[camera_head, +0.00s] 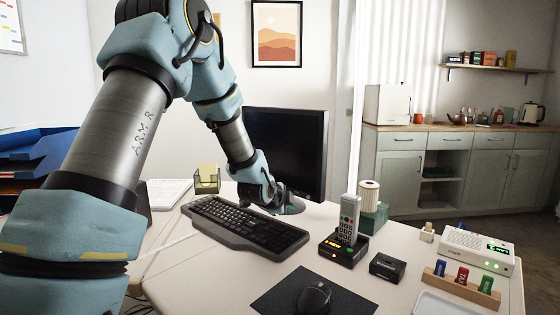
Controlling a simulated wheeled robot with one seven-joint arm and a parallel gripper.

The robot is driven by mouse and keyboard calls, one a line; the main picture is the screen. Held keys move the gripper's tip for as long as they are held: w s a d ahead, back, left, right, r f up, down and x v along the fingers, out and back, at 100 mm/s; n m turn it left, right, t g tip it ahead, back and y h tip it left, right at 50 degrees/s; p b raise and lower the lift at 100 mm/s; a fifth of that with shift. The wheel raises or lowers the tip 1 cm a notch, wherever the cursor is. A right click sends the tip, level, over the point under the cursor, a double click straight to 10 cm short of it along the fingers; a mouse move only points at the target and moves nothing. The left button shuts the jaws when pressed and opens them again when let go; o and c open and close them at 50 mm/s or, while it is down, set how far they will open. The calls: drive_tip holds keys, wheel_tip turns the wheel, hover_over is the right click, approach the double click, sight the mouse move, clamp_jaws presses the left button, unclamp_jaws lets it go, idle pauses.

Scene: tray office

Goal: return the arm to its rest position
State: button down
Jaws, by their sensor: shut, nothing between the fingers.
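My arm (135,120), blue and grey, rises from the lower left, bends at the top of the picture and reaches down over the desk. My gripper (272,204) is at its far end, dark and small, just behind the keyboard and in front of the monitor's foot. It is shut and holds nothing that I can see. Its fingertips are partly lost against the dark keyboard and the monitor base, so I cannot tell whether they touch anything.
The keyboard (245,228), monitor (290,150) and pen-and-note holder (207,180) stand close around the gripper. A cordless phone (348,220) stands in its dock to the right. A mouse (315,298) lies on a dark mat (275,297). Blue trays (40,148) are at left.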

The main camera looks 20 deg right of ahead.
drive_tip(key=shift+a, duration=0.2)
idle(0.3)
